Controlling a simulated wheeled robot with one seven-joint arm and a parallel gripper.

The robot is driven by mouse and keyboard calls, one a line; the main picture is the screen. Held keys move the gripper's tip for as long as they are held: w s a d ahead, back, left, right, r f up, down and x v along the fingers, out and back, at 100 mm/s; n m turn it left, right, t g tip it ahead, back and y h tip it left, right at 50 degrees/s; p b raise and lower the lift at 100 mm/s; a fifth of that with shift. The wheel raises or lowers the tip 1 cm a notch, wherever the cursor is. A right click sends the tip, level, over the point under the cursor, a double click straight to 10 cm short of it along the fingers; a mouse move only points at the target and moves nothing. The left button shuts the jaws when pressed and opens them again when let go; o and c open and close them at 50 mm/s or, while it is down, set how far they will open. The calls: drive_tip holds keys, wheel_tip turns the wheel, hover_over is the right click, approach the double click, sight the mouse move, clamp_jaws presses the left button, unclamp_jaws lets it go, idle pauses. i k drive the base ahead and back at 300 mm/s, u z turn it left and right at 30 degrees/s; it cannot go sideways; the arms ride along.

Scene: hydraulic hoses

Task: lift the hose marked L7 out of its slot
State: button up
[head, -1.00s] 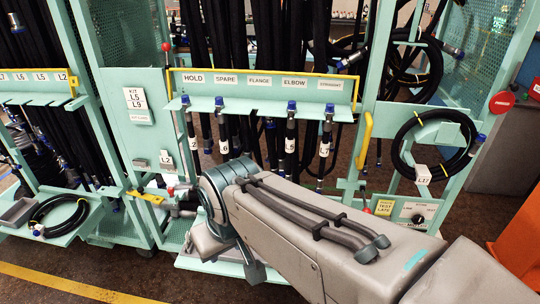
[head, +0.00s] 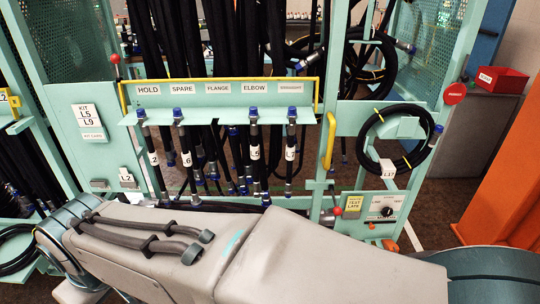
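The hose whose white tag appears to read L7 (head: 290,153) hangs upright in the rack's rightmost front slot, under the "STRAIGHT" label. Its blue cap (head: 292,112) stands above the green slotted shelf (head: 222,115), with its dark body and metal lower end below. My gripper is not in view. My grey arm (head: 150,245) crosses the bottom of the head view, in front of the rack, and its far end leaves the picture at the lower left.
Several other tagged hoses hang in the same shelf, including one tagged 6 (head: 186,159). A yellow rail (head: 222,80) runs above them, and a yellow handle (head: 329,140) is at the right. A coiled hose (head: 375,140) tagged L17 hangs further right. A red bin (head: 500,80) stands behind.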

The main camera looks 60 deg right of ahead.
sight(290, 147)
drive_tip(key=i, duration=1.15)
drive_tip(key=z, duration=2.3)
